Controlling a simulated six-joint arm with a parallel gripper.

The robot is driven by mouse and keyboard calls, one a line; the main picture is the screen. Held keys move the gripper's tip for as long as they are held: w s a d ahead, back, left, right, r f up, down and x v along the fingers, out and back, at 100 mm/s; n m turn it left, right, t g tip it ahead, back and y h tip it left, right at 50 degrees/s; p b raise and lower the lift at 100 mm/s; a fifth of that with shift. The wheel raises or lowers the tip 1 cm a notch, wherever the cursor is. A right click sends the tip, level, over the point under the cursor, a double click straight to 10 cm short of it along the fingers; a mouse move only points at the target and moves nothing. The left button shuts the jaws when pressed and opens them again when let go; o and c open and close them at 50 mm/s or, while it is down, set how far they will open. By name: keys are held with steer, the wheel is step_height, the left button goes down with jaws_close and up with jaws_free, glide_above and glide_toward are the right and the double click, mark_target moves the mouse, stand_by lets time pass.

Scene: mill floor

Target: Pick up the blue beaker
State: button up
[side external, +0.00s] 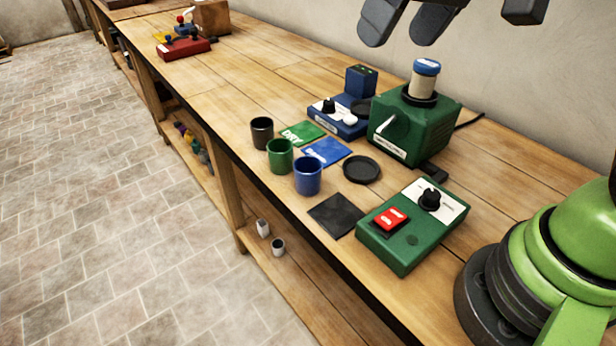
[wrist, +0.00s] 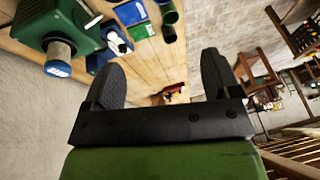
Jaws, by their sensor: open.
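The blue beaker (side external: 308,176) stands upright on the wooden bench, near its front edge, in the side external view. It is the nearest of three beakers in a slanting row, with the green beaker (side external: 279,156) and the black beaker (side external: 262,133) behind it. My gripper (side external: 399,40) is open, high above the bench at the top of the picture and well away from the blue beaker. In the wrist view my gripper (wrist: 161,72) has its two dark fingers apart with nothing held between them. The blue beaker is not clearly shown there.
Near the beakers lie green (side external: 303,133), blue (side external: 326,152) and black (side external: 336,215) squares and a dark round dish (side external: 361,169). A green machine (side external: 415,125), blue scale (side external: 340,117) and green switch box (side external: 412,225) stand to the right. The bench beyond is mostly clear.

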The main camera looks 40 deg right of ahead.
steer(key=w+a+f+n+g+h, duration=0.1)
steer(key=w+a+f+n+g, duration=0.15)
steer(key=w+f, duration=0.7)
steer(key=n+g, duration=0.2)
glide_above(308, 175)
steer(key=w+d, duration=0.2)
step_height(308, 175, down, 9)
steer(key=shift+h, duration=0.3)
step_height(308, 175, down, 5)
steer(key=shift+s+a+r, duration=0.15)
steer(key=shift+r, duration=0.05)
step_height(308, 175, down, 6)
steer(key=shift+a+r, duration=0.1)
steer(key=c, duration=1.1)
